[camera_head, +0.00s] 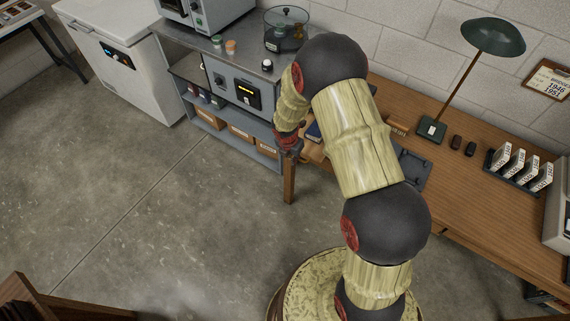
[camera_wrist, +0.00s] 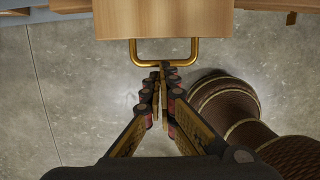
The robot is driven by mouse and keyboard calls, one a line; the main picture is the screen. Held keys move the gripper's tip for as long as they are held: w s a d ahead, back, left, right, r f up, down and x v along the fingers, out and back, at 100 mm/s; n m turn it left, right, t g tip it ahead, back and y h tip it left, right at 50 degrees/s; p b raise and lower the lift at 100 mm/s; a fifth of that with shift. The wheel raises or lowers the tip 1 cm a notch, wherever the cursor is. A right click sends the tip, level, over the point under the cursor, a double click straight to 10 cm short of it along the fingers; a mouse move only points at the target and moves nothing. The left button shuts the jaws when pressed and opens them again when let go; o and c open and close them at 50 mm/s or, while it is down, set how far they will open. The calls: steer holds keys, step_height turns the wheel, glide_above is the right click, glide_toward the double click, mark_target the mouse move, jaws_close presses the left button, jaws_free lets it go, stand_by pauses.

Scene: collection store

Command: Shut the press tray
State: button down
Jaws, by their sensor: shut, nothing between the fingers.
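A wooden panel with a brass U-shaped handle (camera_wrist: 134,52) shows at the top of the wrist view; it looks like the front of the press tray (camera_wrist: 163,18). My gripper (camera_wrist: 161,72) is shut and empty. Its fingertips are at the middle of the handle's bar and overlap it in the picture; I cannot tell whether they touch it. In the head view my gripper (camera_head: 289,143) is low beside the wooden desk, near the grey cabinet's right end. My arm hides most of the tray there, so I cannot tell how far out it is.
The wooden desk (camera_head: 480,205) runs along the wall with a green lamp (camera_head: 493,38) and a rack of labelled boxes (camera_head: 520,168). A grey cabinet (camera_head: 215,75) with shelves stands left of it, and a white chest (camera_head: 115,62) farther left. The concrete floor (camera_head: 150,210) is clear.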

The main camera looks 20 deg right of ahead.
mark_target(308, 142)
steer(key=w+d+p, duration=0.1)
steer(key=w+d, duration=0.1)
steer(key=w+d+p, duration=0.2)
steer(key=d, duration=0.1)
steer(key=w+d+p, duration=0.1)
steer(key=d+p, duration=0.1)
steer(key=d, duration=0.1)
steer(key=shift+w+r, duration=0.1)
steer(key=shift+w, duration=0.3)
steer(key=shift+w+d+p, duration=0.35)
steer(key=shift+d+p, duration=0.05)
steer(key=shift+d, duration=0.1)
